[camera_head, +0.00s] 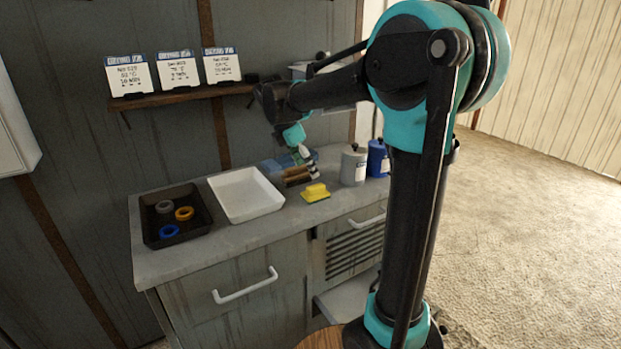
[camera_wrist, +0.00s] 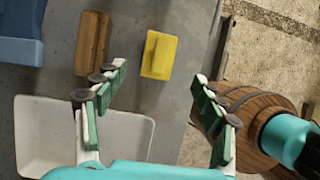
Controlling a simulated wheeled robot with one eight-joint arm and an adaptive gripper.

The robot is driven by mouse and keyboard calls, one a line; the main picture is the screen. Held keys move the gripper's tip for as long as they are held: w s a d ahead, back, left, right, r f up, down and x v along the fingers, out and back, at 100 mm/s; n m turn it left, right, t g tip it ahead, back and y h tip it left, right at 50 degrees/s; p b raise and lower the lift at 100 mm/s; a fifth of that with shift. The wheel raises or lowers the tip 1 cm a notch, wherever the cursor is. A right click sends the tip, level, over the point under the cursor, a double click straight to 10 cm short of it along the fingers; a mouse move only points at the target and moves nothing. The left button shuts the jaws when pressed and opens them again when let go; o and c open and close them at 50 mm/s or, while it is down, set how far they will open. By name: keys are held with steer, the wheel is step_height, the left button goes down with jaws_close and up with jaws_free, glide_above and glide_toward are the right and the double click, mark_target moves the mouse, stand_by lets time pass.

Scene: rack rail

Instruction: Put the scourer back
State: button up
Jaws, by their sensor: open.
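The scourer (camera_head: 316,192) is a yellow block with a raised handle-like piece on top. It lies on the grey counter near its front edge, right of the white tray (camera_head: 235,213). In the wrist view the scourer (camera_wrist: 158,54) lies just beyond the gap between my fingertips. My gripper (camera_wrist: 161,74) is open with nothing between its fingers. In the head view my gripper (camera_head: 307,160) hangs over the back of the counter, behind the scourer and apart from it.
A brown wooden block (camera_wrist: 93,43) lies beside the scourer, with a blue object (camera_wrist: 20,36) further left. Grey (camera_head: 354,165) and blue (camera_head: 377,158) canisters stand at the right. A black tray (camera_head: 150,228) holds three rings. A shelf (camera_head: 180,97) with three cards hangs above.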

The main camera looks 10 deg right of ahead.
steer(key=s+d+f+m+t+y, duration=0.1)
steer(key=s+d+f+m+y, duration=0.1)
steer(key=s+f+m, duration=0.8)
steer(key=s+d+f+m+t+y, duration=0.1)
steer(key=s+d+f+m, duration=0.4)
steer(key=s+f+m, duration=0.5)
steer(key=s+m+y, duration=0.1)
steer(key=s+m, duration=0.1)
steer(key=s, duration=0.1)
steer(key=shift+s+d+m, duration=0.25)
steer(key=shift+s+m, duration=0.05)
steer(key=shift+f, duration=0.1)
